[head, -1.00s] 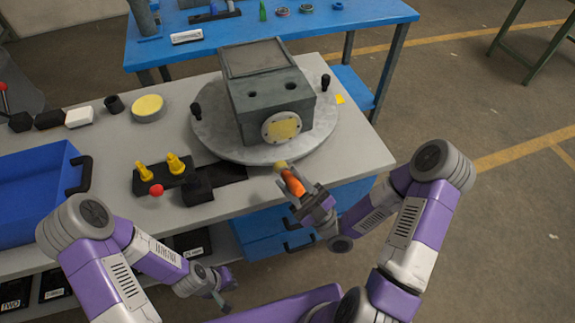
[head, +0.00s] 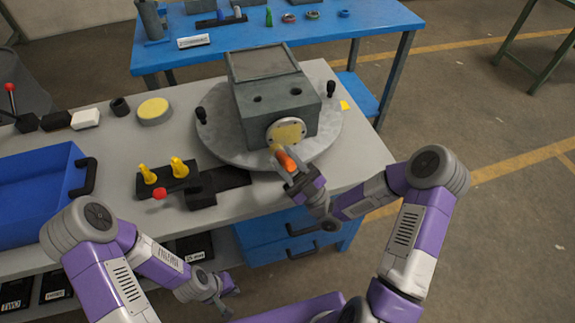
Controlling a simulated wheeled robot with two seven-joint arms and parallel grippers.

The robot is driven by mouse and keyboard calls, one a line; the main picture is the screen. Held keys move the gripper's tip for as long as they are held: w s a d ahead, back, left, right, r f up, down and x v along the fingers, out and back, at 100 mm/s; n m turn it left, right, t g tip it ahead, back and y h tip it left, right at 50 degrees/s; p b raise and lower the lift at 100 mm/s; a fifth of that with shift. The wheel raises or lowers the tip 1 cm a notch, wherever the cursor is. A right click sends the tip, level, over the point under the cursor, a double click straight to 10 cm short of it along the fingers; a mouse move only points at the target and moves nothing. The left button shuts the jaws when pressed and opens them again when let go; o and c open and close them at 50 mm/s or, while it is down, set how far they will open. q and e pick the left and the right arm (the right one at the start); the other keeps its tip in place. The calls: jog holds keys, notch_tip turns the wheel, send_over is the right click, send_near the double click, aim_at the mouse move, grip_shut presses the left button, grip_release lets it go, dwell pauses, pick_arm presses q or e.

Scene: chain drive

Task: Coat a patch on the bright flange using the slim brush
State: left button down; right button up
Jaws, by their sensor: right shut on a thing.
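The bright flange (head: 271,139) is a pale round disc on the front of a grey gearbox housing (head: 248,126), with a yellow patch (head: 289,132) on its face. The housing stands on a round grey turntable (head: 225,146). My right gripper (head: 289,172) is shut on an orange-handled brush (head: 287,161). The brush's pale tip (head: 277,149) is at the lower edge of the flange; I cannot tell whether it touches. My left gripper (head: 224,299) is low in front of the bench, away from the parts; its jaws are too small to read.
A black holder (head: 203,198) with two yellow-topped items (head: 179,167) and a red ball (head: 159,193) stands left of the turntable. A blue bin (head: 35,190) is at far left. A yellow-topped round tub (head: 154,111) stands behind. The bench's right front corner is clear.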

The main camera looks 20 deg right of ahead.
jog(key=shift+w, duration=0.5)
dwell(0.6)
jog(key=shift+a+b, duration=0.1)
jog(key=shift+b, duration=1.85)
jog(key=s+b, duration=0.1)
jog(key=s, duration=0.5)
